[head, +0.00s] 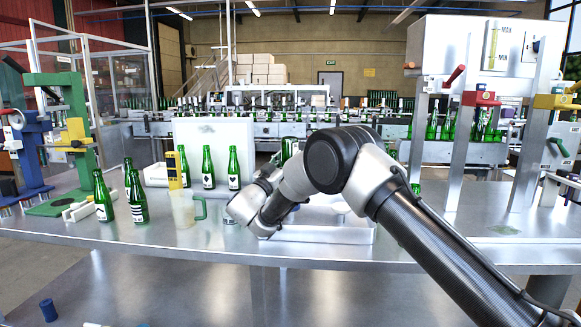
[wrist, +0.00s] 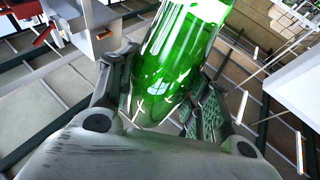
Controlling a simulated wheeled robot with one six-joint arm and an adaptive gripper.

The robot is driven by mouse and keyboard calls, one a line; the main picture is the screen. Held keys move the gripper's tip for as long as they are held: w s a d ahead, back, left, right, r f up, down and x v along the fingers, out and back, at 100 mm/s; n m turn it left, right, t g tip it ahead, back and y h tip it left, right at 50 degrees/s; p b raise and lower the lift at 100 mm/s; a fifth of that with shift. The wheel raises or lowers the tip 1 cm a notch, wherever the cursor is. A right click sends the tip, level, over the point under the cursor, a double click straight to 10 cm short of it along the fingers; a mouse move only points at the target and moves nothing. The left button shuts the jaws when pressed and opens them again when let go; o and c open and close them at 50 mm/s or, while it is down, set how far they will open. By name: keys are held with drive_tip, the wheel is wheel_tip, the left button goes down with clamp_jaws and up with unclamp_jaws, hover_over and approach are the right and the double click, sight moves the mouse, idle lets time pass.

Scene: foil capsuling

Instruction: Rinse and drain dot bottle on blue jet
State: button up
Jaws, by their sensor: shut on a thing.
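My gripper (wrist: 165,105) is shut on a green glass bottle (wrist: 180,50) in the wrist view, with a finger on each side of its lower part. The label of this bottle is out of sight, so I cannot tell whether it bears a dot. In the head view my arm hides most of the gripper and the held bottle. Shallow metal tray (head: 320,235) lies behind and beneath my arm on the bench. No water jet is clearly visible.
Green bottles stand on the bench at left (head: 104,196), (head: 138,200) and behind a clear jug (head: 184,208). A yellow device (head: 178,170) stands near the jug. Blue (head: 30,150) and green (head: 75,135) presses stand far left.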

sight(292, 146)
drive_tip(key=shift+s+r, duration=2.1)
drive_tip(key=shift+r, duration=0.05)
drive_tip(key=shift+w, duration=0.1)
